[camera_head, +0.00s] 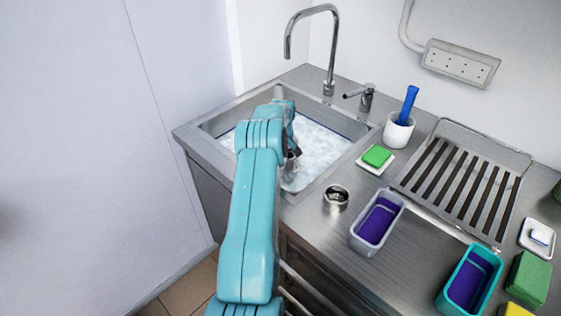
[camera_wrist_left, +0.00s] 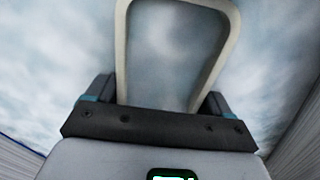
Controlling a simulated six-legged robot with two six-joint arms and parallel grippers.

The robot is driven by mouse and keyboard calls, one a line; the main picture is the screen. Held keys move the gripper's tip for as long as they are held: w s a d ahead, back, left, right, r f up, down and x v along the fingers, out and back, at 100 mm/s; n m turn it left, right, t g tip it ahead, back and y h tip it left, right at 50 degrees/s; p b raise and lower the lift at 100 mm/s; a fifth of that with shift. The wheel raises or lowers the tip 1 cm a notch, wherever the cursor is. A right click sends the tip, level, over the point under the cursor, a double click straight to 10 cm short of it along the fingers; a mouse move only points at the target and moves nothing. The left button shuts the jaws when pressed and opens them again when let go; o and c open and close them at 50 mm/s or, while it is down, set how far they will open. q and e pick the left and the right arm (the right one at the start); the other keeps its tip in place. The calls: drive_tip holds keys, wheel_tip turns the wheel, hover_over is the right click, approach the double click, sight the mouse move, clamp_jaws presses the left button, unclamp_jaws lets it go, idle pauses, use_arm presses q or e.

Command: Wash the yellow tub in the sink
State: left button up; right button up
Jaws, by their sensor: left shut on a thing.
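The sink (camera_head: 190,141) is a steel basin holding foamy, cloudy water (camera_head: 318,146). My left arm reaches into it, and my left gripper (camera_head: 292,157) is low in the basin, partly hidden by the arm. In the left wrist view my left gripper (camera_wrist_left: 157,98) is shut on a tub (camera_wrist_left: 232,28), of which only a pale cream rim shows, with cloudy water around and inside it. Its yellow colour is not clear there, and I cannot make out the tub in the head view. My right gripper is not in view.
A tap (camera_head: 331,50) arches over the back of the sink. Right of it are a white cup (camera_head: 398,133) with a blue handle, a green sponge (camera_head: 376,155), a metal ring (camera_head: 336,197), a grey tub (camera_head: 358,241), a teal tub (camera_head: 446,306) and a drying rack (camera_head: 446,187).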

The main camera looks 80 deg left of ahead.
use_arm(q)
drive_tip(key=shift+a, duration=1.7)
drive_tip(key=shift+d, duration=2.05)
idle(0.3)
wheel_tip(320, 180, up, 18)
drive_tip(key=p, duration=1.1)
drive_tip(key=shift+f, duration=0.2)
idle(1.3)
wheel_tip(320, 180, up, 3)
drive_tip(key=shift+p, duration=1.25)
